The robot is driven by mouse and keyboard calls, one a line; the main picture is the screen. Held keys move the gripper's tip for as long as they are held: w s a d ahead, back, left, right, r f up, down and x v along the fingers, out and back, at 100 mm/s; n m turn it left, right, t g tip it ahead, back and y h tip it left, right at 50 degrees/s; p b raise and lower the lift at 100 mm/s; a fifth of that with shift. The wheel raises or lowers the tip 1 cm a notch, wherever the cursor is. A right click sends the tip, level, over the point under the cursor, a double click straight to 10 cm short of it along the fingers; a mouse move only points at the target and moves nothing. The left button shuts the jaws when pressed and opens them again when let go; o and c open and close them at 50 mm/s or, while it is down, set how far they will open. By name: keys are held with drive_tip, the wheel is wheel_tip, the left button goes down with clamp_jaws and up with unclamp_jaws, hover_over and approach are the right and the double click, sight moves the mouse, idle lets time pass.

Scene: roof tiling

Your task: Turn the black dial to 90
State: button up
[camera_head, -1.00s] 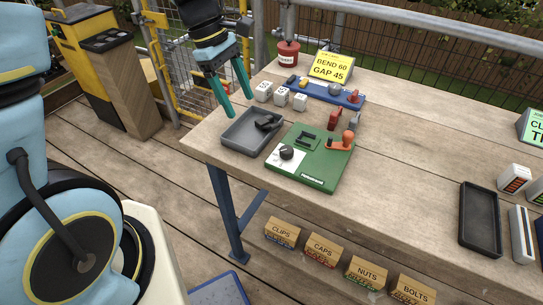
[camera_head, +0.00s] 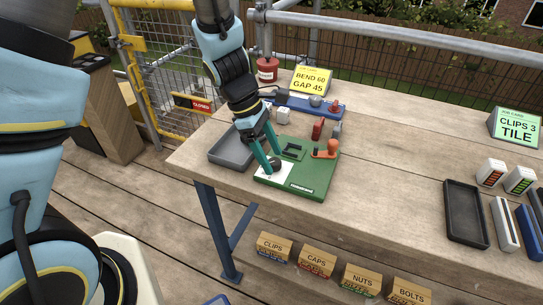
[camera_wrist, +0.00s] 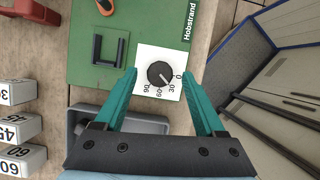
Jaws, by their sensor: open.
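The black dial (camera_wrist: 160,74) sits on a white plate (camera_wrist: 146,55) marked 0, 30, 60 and 90, on a green board (camera_wrist: 150,20). Its pale pointer line seems to face the 30 side; the exact reading is hard to tell. My gripper (camera_wrist: 161,72) is open, with its teal fingertips on either side of the dial in the wrist view, apart from it. In the head view my gripper (camera_head: 272,170) reaches down over the white plate, and its fingers partly hide the dial (camera_head: 277,165). I cannot tell how high the fingertips are.
The board also carries a black bracket (camera_wrist: 108,50) and an orange-handled part (camera_head: 327,149). A grey tray (camera_head: 230,150) stands left of the board. White numbered blocks (camera_wrist: 20,128) are nearby. A yellow sign (camera_head: 310,80) reads BEND 60 GAP 45.

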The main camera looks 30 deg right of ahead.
drive_tip(key=shift+s+d+f, duration=0.1)
drive_tip(key=shift+s+f, duration=0.05)
drive_tip(key=shift+f, duration=0.25)
clamp_jaws()
idle(0.4)
